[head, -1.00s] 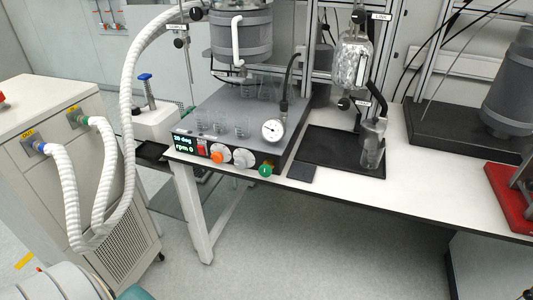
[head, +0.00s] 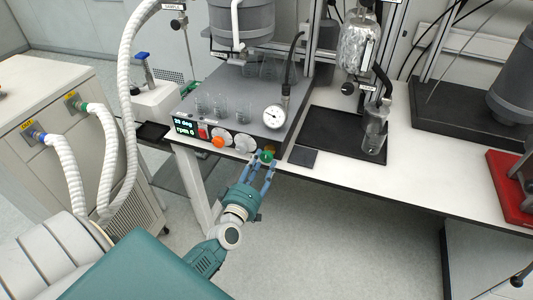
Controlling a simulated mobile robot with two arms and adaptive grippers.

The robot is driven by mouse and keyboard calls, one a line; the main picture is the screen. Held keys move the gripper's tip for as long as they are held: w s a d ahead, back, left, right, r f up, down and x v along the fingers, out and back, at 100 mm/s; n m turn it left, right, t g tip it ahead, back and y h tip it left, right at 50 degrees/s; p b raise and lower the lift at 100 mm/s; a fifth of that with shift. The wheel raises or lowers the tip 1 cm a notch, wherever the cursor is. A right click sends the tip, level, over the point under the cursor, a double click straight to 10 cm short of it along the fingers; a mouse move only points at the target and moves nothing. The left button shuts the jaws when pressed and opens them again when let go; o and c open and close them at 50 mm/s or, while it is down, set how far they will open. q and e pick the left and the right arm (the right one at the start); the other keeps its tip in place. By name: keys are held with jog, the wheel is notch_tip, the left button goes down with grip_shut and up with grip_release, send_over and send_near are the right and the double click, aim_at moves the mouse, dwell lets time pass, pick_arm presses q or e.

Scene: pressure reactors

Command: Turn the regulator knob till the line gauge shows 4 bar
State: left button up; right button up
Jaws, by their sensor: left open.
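The round white line gauge (head: 274,116) stands at the right front of the grey control unit; its needle is too small to read. A green knob (head: 267,157), which looks like the regulator knob, is low on the unit's front right corner. My left gripper (head: 263,161) reaches up from below, with its blue fingers spread open around or just in front of the green knob. I cannot tell whether the fingers touch it. My right gripper is not in view.
The grey control unit (head: 245,115) carries several glass beakers. A ribbed white hose hangs at left.

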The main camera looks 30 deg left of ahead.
aim_at(265, 158)
pick_arm(q)
jog(key=shift+x, duration=2.3)
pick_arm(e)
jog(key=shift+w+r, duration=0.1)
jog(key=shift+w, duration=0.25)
pick_arm(q)
jog(key=shift+c, duration=0.3)
jog(key=c, duration=0.8)
jog(key=shift+c, duration=0.2)
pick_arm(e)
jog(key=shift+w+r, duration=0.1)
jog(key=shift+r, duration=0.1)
